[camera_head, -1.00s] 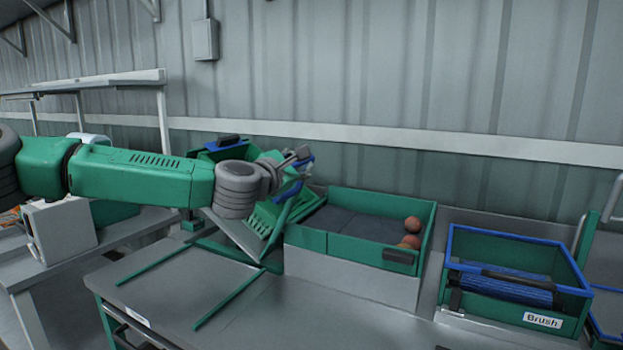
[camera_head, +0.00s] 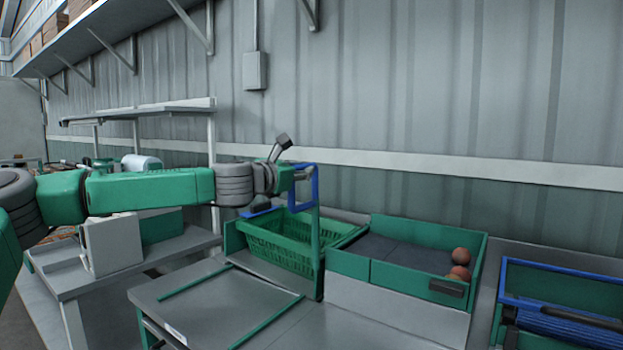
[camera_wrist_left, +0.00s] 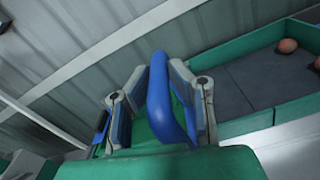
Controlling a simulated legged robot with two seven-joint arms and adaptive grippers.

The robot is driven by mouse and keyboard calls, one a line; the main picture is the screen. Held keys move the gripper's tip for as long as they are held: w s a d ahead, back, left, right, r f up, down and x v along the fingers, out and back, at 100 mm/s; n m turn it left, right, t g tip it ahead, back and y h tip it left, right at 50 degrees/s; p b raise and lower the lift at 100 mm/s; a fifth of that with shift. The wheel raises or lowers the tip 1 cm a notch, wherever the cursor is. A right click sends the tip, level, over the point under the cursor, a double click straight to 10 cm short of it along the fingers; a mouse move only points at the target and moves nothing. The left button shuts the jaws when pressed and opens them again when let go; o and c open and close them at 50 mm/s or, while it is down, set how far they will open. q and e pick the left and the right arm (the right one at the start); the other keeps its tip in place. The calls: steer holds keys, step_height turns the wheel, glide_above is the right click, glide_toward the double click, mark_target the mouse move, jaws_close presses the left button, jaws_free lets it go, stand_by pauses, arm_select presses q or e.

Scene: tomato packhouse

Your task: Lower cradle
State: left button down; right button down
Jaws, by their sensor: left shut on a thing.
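The cradle (camera_head: 316,262) stands behind the table at centre, with a green slatted crate (camera_head: 275,245) sitting in it, close to level. A blue loop handle (camera_head: 304,189) rises on a green upright at the cradle's right side. My left gripper (camera_head: 299,174) is shut on this handle. In the left wrist view the two jaws (camera_wrist_left: 160,98) close on both sides of the blue handle (camera_wrist_left: 160,100). My right gripper is not in view.
Right of the cradle is a green-walled tray (camera_head: 400,281) with a dark floor and a few tomatoes (camera_head: 459,264) at its right end. A blue-rimmed bin (camera_head: 560,273) stands farther right. The grey table (camera_head: 230,300) in front carries thin green rails and is otherwise clear.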

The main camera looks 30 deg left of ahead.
arm_select(q)
steer(key=shift+a+r+n, duration=0.4)
steer(key=shift+a+r, duration=0.1)
steer(key=shift+a, duration=0.55)
steer(key=c, duration=1.5)
jaws_free()
steer(key=shift+a+f, duration=0.1)
steer(key=shift+f, duration=0.1)
steer(key=shift+f, duration=0.1)
steer(key=s, duration=1.2)
steer(key=shift+a, duration=0.25)
steer(key=shift+f, duration=0.1)
